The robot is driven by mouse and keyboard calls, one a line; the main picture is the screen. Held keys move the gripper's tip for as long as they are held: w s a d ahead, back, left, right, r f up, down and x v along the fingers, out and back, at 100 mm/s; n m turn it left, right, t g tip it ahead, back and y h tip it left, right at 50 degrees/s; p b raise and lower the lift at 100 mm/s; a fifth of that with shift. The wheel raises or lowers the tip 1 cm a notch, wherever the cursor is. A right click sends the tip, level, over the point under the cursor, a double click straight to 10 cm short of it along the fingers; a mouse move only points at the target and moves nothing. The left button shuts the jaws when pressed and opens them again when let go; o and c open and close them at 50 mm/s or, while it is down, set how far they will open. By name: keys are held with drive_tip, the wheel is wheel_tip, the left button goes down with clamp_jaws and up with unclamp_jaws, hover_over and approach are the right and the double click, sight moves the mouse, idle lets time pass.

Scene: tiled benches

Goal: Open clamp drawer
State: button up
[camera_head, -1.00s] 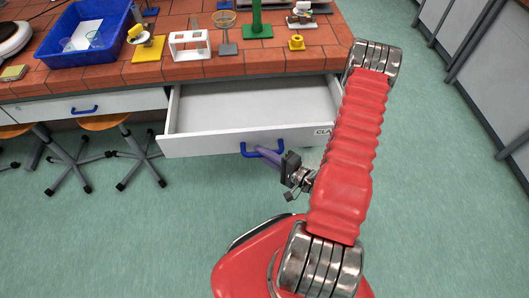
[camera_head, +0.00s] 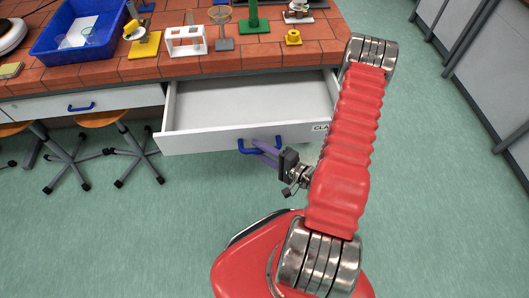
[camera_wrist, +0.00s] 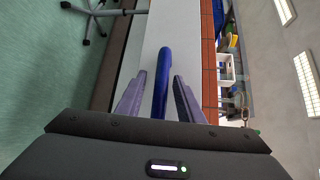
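The clamp drawer (camera_head: 200,144) is a pale drawer under the tiled bench. It stands well open, and the part of its inside that I can see is empty. Its label starts with "CLA"; the rest is hidden behind my arm. Its blue bar handle (camera_head: 249,150) is on the front. My gripper (camera_head: 265,156) is at the handle. In the wrist view the handle (camera_wrist: 162,75) lies between my two purple fingers (camera_wrist: 160,82), with a gap showing, clearest on the left. The fingers are apart, one on each side of the bar.
A second, closed drawer (camera_head: 50,106) with a blue handle is at the left, with stools below it. The bench top (camera_head: 110,70) holds a blue bin (camera_head: 62,52), a white rack (camera_head: 187,47) and several stands. Green floor (camera_head: 440,170) is clear at the right.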

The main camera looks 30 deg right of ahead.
drive_tip(key=v, duration=1.3)
drive_tip(key=shift+s+d, duration=0.15)
drive_tip(key=shift+s, duration=0.2)
idle(0.9)
